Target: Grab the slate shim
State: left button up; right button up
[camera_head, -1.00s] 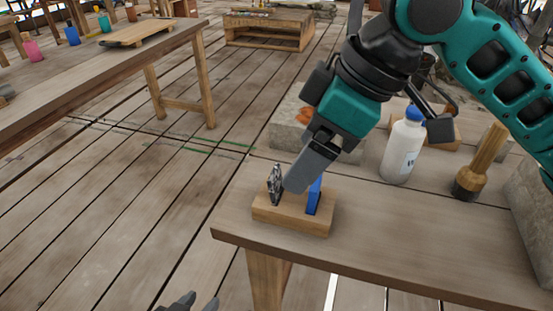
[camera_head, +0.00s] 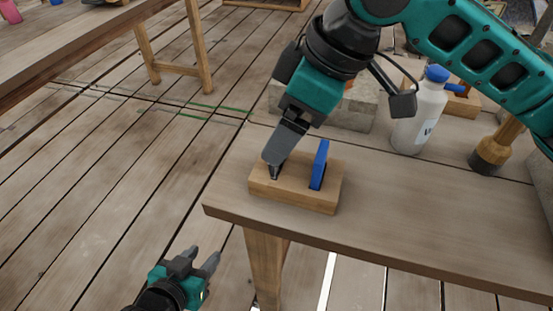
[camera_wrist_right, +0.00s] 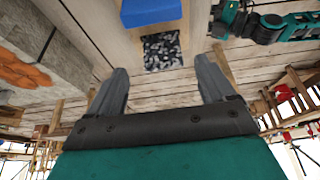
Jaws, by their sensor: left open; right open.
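The slate shim (camera_wrist_right: 162,52) is a thin speckled grey-black piece. In the right wrist view it lies between and just beyond the two open fingertips of my right gripper (camera_wrist_right: 162,66), with no visible contact. In the head view my right gripper (camera_head: 273,160) comes down over the left slot of the wooden holder (camera_head: 290,193) and hides nearly all of the shim. A blue shim (camera_head: 320,165) stands upright in the holder's right slot; it also shows in the wrist view (camera_wrist_right: 150,12). My left gripper (camera_head: 202,257) is open and empty, low left, off the table.
The holder sits near the left corner of the wooden table (camera_head: 400,220). A white bottle with a blue cap (camera_head: 418,118), a wooden mallet (camera_head: 492,152) and a stone block (camera_head: 350,110) stand behind and to the right. The table front is clear.

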jog(key=b+x, duration=0.1)
jog(key=x, duration=0.3)
jog(key=shift+s+a+f+b, duration=0.1)
jog(key=shift+s+f+b, duration=0.05)
jog(key=shift+f+b, duration=0.2)
jog(key=shift+r, duration=0.1)
jog(key=shift+c, duration=0.5)
jog(key=c, duration=1)
